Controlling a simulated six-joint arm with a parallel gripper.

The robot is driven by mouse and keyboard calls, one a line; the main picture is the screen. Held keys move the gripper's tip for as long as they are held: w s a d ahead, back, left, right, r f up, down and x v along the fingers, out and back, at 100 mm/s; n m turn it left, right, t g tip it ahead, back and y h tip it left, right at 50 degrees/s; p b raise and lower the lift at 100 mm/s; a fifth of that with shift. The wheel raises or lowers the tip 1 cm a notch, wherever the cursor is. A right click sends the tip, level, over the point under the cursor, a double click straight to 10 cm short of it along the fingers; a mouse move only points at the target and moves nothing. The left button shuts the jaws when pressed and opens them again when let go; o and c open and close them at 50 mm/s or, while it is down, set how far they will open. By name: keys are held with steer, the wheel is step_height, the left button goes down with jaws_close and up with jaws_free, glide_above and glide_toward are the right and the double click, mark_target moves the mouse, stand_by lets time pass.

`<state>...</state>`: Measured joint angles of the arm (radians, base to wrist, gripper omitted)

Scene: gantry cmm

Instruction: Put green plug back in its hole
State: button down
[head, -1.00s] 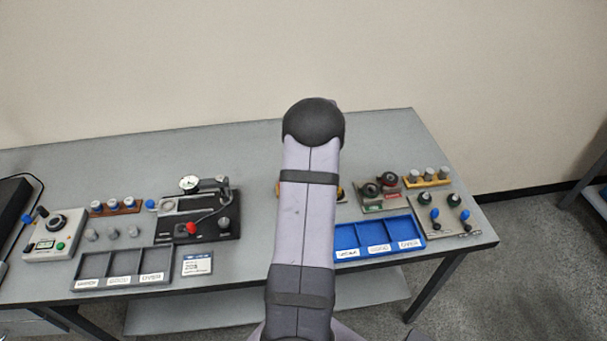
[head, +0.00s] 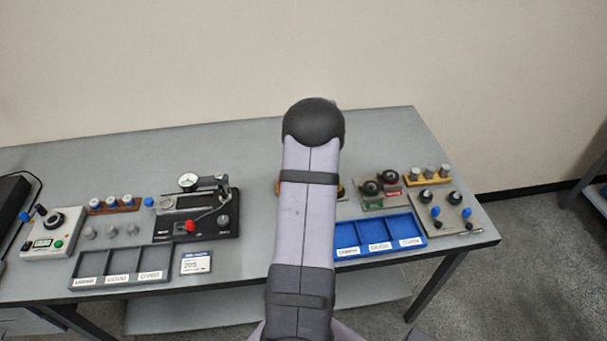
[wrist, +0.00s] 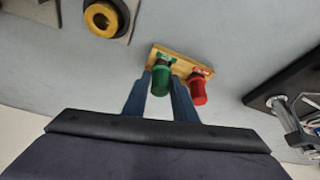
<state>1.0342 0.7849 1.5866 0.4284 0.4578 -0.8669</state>
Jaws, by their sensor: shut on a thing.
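My gripper (wrist: 160,90) shows in the wrist view with its two blue fingers on either side of the green plug (wrist: 160,76), shut on it. The plug's far end is at a yellow block (wrist: 180,60), and I cannot tell how deep it sits in its hole. A red plug (wrist: 198,87) stands in the same block, just right of the right finger. In the head view my arm hides the gripper and both plugs; only small yellow edges (head: 341,190) show beside the arm.
In the wrist view a plate with a black-and-yellow ring (wrist: 103,18) lies upper left, and a black stand (wrist: 290,85) is at the right. In the head view a blue tray (head: 378,250) lies right of my arm and a gauge stand (head: 197,228) left.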

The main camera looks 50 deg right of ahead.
steer(key=shift+f, duration=0.25)
stand_by(0.3)
steer(key=c, duration=1)
jaws_free()
steer(key=shift+r+p, duration=1.75)
steer(key=shift+r, duration=1.75)
